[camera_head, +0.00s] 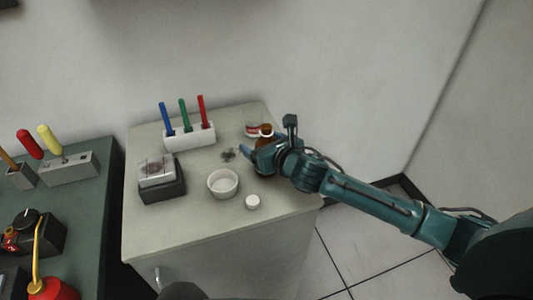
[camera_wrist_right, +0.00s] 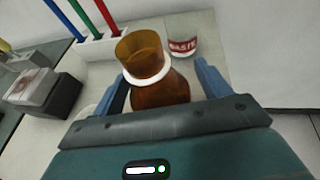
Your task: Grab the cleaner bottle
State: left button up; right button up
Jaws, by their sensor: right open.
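The cleaner bottle is amber with a white collar round its neck and no cap on its mouth. It is on the cabinet top near the right edge, partly hidden by my right gripper in the head view (camera_head: 267,131). In the right wrist view the bottle (camera_wrist_right: 160,92) stands between the two blue fingers. My right gripper (camera_head: 254,152) is open, with a finger on either side of the bottle; in the wrist view gaps show at the fingertips (camera_wrist_right: 160,70). The bottle's lower part is hidden by the gripper body. My left gripper is not in view.
A small jar labelled WASTE (camera_wrist_right: 183,40) stands just behind the bottle. A rack (camera_head: 190,136) with blue, green and red sticks is at the back. A white bowl (camera_head: 222,184), a white cap (camera_head: 252,202) and a dark-based box (camera_head: 160,180) sit nearer the front.

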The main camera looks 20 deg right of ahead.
jog(key=shift+c, duration=0.6)
jog(key=c, duration=1.1)
jog(key=shift+r, duration=0.2)
